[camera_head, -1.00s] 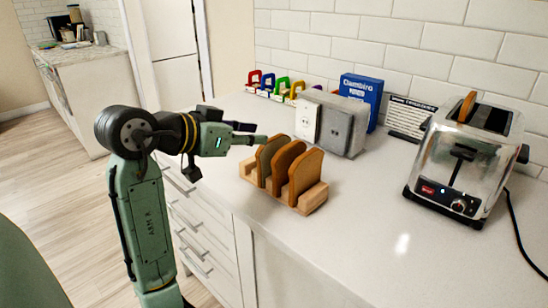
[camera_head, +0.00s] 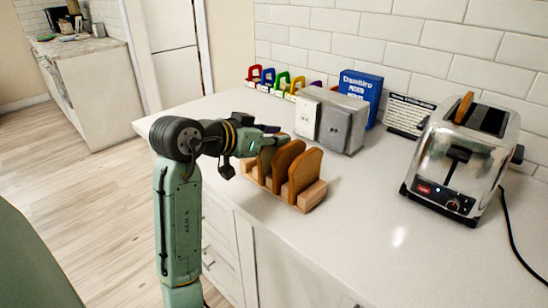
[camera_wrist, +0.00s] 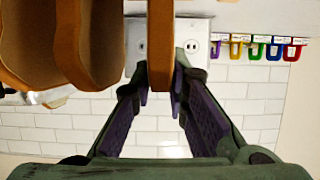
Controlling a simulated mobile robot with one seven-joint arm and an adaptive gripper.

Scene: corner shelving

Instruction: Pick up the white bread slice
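Three brown-crusted bread slices stand upright in a wooden rack on the counter: a left slice (camera_head: 266,162), a middle slice (camera_head: 287,160) and a right slice (camera_head: 304,172). The rack's wooden end (camera_head: 312,197) shows at the right. My gripper (camera_head: 279,140) is at the left slice, with its fingers spread to either side of it. In the wrist view, one slice (camera_wrist: 160,35) stands edge-on between the open fingertips (camera_wrist: 161,82); contact is not clear. Two other slices (camera_wrist: 95,40) are at the upper left. Which slice is white is not clear.
A chrome toaster (camera_head: 460,160) with a slice (camera_head: 464,107) in it stands at the right. A grey outlet box (camera_head: 343,128), a blue box (camera_head: 360,90) and a small sign (camera_head: 408,115) stand behind the rack. Coloured padlocks (camera_head: 283,80) line the back. The front counter is clear.

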